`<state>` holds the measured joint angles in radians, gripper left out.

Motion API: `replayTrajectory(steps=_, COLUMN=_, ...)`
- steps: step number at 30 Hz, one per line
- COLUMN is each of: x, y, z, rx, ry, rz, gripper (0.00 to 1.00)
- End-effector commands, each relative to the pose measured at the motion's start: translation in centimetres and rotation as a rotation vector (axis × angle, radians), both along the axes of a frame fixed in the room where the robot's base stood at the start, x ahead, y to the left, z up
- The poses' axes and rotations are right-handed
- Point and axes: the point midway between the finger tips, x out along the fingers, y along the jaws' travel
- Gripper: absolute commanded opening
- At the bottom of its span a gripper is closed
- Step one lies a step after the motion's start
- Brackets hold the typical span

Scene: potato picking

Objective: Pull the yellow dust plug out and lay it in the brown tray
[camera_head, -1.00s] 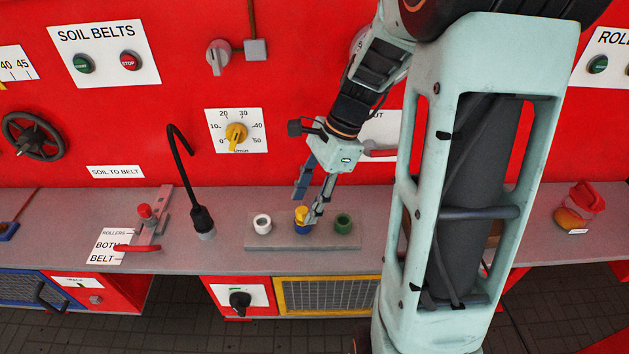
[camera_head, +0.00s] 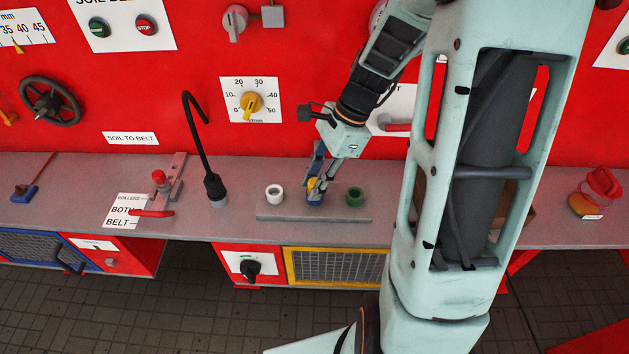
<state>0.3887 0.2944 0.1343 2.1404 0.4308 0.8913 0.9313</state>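The yellow dust plug (camera_head: 312,184) sits in the blue socket (camera_head: 314,198), the middle one on a grey block (camera_head: 338,211). My gripper (camera_head: 318,180) points down at the plug, with one finger behind it and the other at its right side, partly covering it. Whether the fingers press on the plug cannot be told. A brown thing (camera_head: 518,210), perhaps the brown tray, shows only in part behind my arm.
A white socket (camera_head: 274,192) and a green socket (camera_head: 354,196) flank the blue one. A black bent-neck cable or lamp (camera_head: 215,188) rises to the left. A red-lidded container (camera_head: 597,192) stands at the far right.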

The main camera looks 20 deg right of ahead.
Motion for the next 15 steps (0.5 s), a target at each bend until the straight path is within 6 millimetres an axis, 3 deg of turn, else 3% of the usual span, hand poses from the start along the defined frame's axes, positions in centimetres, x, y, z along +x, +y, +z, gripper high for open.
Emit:
replayTrajectory(steps=6, x=0.01, y=-0.01, z=0.02, rx=0.000, ry=0.000, rz=0.000, gripper=0.00)
replayTrajectory(steps=15, x=0.02, y=-0.01, z=0.59, rx=0.000, ry=0.000, rz=0.000, gripper=0.00)
